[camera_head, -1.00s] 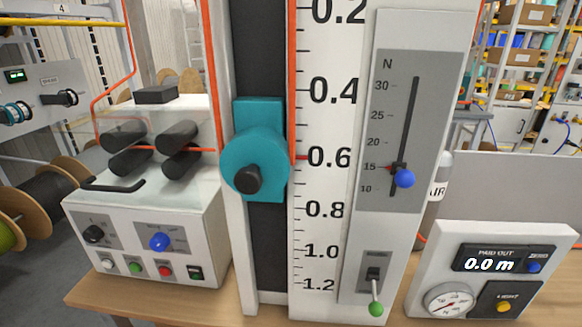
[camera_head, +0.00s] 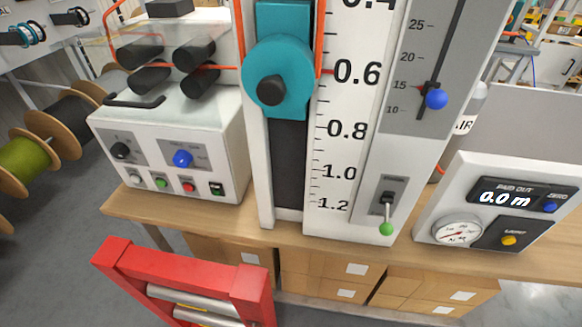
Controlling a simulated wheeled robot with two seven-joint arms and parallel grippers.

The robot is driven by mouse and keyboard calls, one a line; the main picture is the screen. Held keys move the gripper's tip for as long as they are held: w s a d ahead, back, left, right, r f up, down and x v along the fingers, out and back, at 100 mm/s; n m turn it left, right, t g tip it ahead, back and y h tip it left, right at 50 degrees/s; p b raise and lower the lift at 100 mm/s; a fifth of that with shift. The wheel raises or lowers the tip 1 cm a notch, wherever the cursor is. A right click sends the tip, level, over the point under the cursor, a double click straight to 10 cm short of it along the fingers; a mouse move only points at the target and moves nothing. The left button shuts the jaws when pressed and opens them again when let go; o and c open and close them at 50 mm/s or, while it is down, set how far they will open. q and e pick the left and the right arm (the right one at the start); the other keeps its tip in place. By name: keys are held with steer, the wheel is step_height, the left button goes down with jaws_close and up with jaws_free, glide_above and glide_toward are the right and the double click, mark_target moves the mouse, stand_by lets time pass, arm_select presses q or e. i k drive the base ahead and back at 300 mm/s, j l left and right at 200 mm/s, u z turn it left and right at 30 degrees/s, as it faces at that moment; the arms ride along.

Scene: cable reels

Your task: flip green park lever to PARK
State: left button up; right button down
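The green park lever (camera_head: 386,228) has a green ball on a short metal stem. It sits in a small slotted plate (camera_head: 388,195) low on the grey panel at the right of the tall white scale column (camera_head: 342,205). The lever points down, its ball at the bottom. The plate's lettering is too small to read. Neither of my grippers shows in the head view.
A blue-knobbed slider (camera_head: 436,99) is above the lever. A "PAID OUT 0.0 m" display box (camera_head: 500,205) stands right, a control box (camera_head: 170,150) left. The wooden bench edge (camera_head: 290,238) runs below. A red roller frame (camera_head: 185,285) stands in front.

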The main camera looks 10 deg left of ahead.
mark_target(387, 229)
steer(key=k+l+u, duration=0.15)
steer(key=l, duration=0.25)
steer(key=l+u, duration=0.1)
steer(key=l, duration=0.3)
steer(key=k+l+u, duration=0.15)
steer(key=l, duration=0.25)
